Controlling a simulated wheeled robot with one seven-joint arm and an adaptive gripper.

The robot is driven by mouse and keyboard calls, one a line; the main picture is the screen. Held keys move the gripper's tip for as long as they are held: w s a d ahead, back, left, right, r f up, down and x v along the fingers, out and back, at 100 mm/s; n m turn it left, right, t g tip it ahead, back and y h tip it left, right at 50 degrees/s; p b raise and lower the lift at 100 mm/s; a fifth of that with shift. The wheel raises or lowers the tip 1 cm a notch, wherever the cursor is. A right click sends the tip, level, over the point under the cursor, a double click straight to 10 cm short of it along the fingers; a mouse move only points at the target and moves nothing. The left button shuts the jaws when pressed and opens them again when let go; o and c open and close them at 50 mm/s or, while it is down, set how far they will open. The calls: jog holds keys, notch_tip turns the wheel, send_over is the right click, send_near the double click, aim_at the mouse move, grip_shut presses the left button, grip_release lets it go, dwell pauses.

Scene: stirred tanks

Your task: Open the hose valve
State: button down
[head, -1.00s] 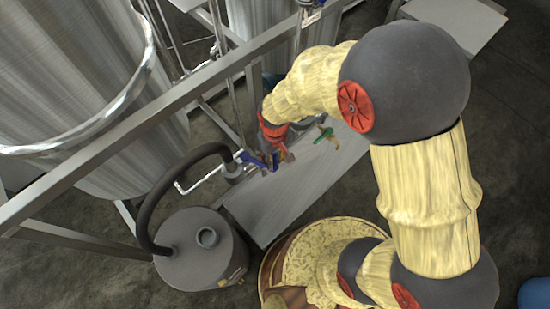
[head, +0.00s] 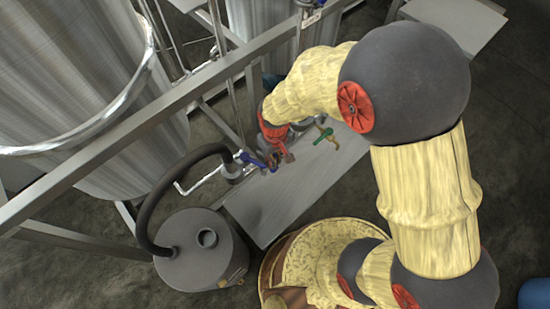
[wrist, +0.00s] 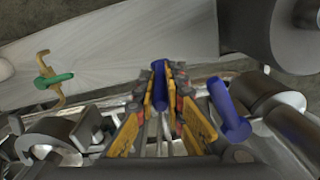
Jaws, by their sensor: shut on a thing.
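In the wrist view a slim blue handle part (wrist: 159,80) stands between the yellow-padded fingers of my gripper (wrist: 161,92), which is shut on it. A wider blue handle part (wrist: 231,112) lies just to the right, outside the fingers, beside a grey pipe fitting. I cannot tell whether both belong to one handle. In the head view the blue handle (head: 252,160) shows by the end of the black hose (head: 165,185). My red gripper (head: 281,152) is at its right. The fingertips and valve body are partly hidden there.
A green-and-yellow valve handle (head: 323,136) is close to the right of my gripper. A grey canister (head: 200,260) stands at lower left. A steel rail (head: 130,120) and large tanks (head: 70,80) are on the left. A pale flat surface (head: 275,205) lies below, bare.

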jog(key=shift+w, duration=0.1)
dwell(0.4)
jog(key=shift+w+d+f+g+y+b, duration=0.2)
jog(key=shift+w+d+g+y, duration=0.2)
jog(key=shift+d+g+y, duration=0.3)
jog(key=shift+w+d+f+g+y+b, duration=0.2)
jog(key=shift+w+d+g+y, duration=0.25)
jog(key=shift+y, duration=0.45)
jog(key=shift+w+d+f+g+y+b, duration=0.2)
jog(key=shift+w+d+g+y, duration=0.25)
jog(key=shift+g+y, duration=0.3)
jog(key=c, duration=1.8)
grip_release()
jog(key=shift+c, duration=0.2)
jog(key=v, duration=1.2)
jog(key=shift+d, duration=0.15)
